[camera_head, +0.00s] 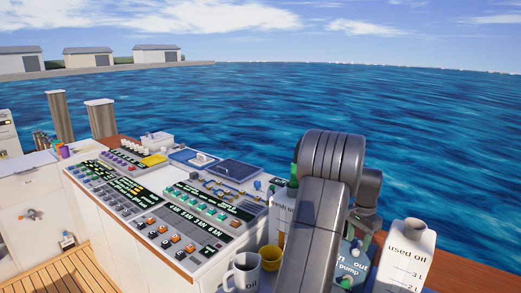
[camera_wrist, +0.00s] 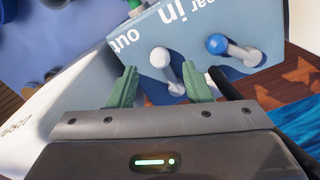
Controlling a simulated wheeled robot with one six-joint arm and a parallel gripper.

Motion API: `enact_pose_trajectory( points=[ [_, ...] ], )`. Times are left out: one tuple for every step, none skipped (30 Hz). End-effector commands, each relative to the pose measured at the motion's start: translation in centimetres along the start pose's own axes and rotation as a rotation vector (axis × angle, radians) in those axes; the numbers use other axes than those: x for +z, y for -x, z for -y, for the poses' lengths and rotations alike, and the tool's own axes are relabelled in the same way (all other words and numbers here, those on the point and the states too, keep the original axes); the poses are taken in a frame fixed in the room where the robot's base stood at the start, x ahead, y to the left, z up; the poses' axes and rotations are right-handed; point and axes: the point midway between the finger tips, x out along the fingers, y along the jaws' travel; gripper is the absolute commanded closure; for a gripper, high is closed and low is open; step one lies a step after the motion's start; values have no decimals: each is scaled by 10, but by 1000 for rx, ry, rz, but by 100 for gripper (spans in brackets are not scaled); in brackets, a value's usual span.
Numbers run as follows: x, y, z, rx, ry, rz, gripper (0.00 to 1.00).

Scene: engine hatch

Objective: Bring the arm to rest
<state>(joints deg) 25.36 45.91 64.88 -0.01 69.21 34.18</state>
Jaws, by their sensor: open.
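My gripper (camera_wrist: 158,88) shows in the wrist view with its two green fingers spread apart and nothing between them. Just beyond the fingertips is a light blue panel (camera_wrist: 215,20) marked "in" and "out". A white-handled lever (camera_wrist: 162,62) on it appears in line with the gap between the fingers, and a blue-knobbed lever (camera_wrist: 222,45) is to the right. Whether a finger touches the panel, I cannot tell. In the head view my grey arm is bent up in front of the blue pump panel (camera_head: 352,250) and hides part of it. My fingers are mostly hidden there.
A white "used oil" jug (camera_head: 405,255) stands right of my arm. Another white jug (camera_head: 280,215) is partly hidden behind it. A white mug (camera_head: 244,270) and a yellow cup (camera_head: 271,257) stand close left. A console (camera_head: 160,205) with many switches fills the left. Open water lies beyond.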

Motion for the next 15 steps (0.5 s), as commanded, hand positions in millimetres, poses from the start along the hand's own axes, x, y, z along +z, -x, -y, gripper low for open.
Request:
enact_pose_trajectory(
  points=[
    [1, -10, 0, 2, 0, 4, 55],
    [1, -16, 0, 3, 0, 4, 55],
    [1, -24, 0, 3, 0, 4, 55],
    [1, -30, 0, 3, 0, 4, 55],
    [1, -36, 0, 3, 0, 4, 55],
    [1, -40, 1, 1, -10, 2, 55],
    [1, -38, 2, 0, -35, 0, 55],
    [2, -38, 4, 0, -58, 0, 55],
    [2, -38, 5, 0, -87, 0, 55],
    [3, -38, 6, 0, -108, 0, 55],
    [3, -38, 8, 0, -128, 0, 55],
    [3, -38, 9, 0, -153, 0, 55],
    [3, -38, 10, 0, -169, 0, 55],
    [4, -38, 10, 0, -186, 0, 55],
    [4, -38, 11, 0, -204, 0, 55]
  ],
)
